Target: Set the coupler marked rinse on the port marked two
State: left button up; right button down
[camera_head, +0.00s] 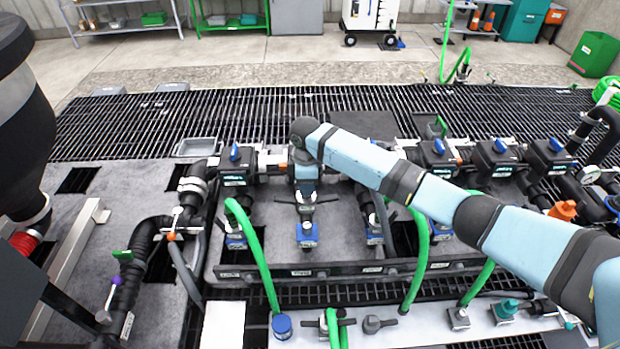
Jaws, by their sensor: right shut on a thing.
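My right arm reaches in from the right, and its gripper (306,204) points down over the second position from the left on the manifold. It is shut on a blue coupler (307,235), which is upright above the manifold's front rail (330,270). I cannot read the marking on this coupler, nor the small plates on the rail. Whether the coupler touches the port below it is hidden. My left gripper is not in view.
Green hoses (258,262) arch from the manifold to the light bench in front. That bench holds a blue cap (282,326), a grey fitting (378,324) and a teal fitting (503,310). Blue-handled valves (438,150) line the back pipe. Black grating lies behind.

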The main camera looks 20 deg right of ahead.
jog(key=shift+f+b, duration=0.45)
notch_tip(320, 180, down, 4)
jog(key=b, duration=0.4)
jog(key=shift+f+b, duration=0.15)
jog(key=shift+b, duration=0.25)
jog(key=shift+f+b, duration=0.8)
jog(key=shift+f, duration=2.65)
jog(key=c, duration=0.8)
grip_release()
notch_tip(320, 180, up, 14)
jog(key=shift+f, duration=0.1)
jog(key=shift+p, duration=0.3)
